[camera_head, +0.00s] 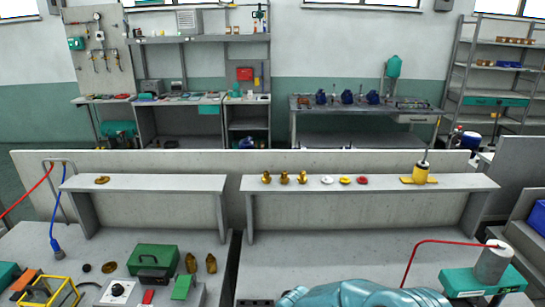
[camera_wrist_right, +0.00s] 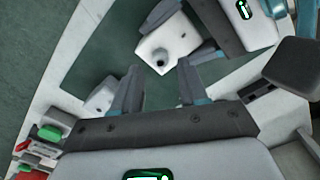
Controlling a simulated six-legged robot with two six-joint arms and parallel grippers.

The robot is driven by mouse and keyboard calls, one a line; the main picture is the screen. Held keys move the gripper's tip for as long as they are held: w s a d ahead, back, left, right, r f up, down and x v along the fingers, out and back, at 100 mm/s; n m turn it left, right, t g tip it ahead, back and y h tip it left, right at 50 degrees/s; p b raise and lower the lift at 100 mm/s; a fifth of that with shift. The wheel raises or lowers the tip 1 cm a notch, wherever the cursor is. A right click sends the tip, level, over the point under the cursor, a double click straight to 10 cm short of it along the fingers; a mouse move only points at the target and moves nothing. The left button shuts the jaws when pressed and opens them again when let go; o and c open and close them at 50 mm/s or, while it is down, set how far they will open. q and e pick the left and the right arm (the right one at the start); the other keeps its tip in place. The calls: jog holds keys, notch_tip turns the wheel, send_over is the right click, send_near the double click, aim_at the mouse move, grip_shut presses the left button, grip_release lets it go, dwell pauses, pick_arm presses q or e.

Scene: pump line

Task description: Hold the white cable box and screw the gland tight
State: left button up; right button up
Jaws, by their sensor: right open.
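The white cable box (camera_wrist_right: 180,37) is in the upper middle of the right wrist view, tilted, with a dark round fitting (camera_wrist_right: 160,57) on its face. I cannot tell whether this is the gland or its opening. My left gripper (camera_wrist_right: 182,32) comes in from the top right and has its fingers on either side of the box, clasping it above the floor. My right gripper (camera_wrist_right: 158,86) is open, with nothing between its fingers, just below the box and apart from it. Neither gripper shows in the head view.
A grey bench shows a green case (camera_head: 153,259), a yellow frame (camera_head: 48,292) and a white box with a black knob (camera_head: 117,291). Brass fittings (camera_head: 284,178) stand on the raised shelf. A teal block with a grey cylinder (camera_head: 493,263) stands at right. The middle bench is largely clear.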

jog(key=shift+f, duration=0.1)
jog(key=shift+f, duration=1.5)
grip_shut()
jog(key=m, duration=0.2)
jog(key=shift+m, duration=0.4)
grip_release()
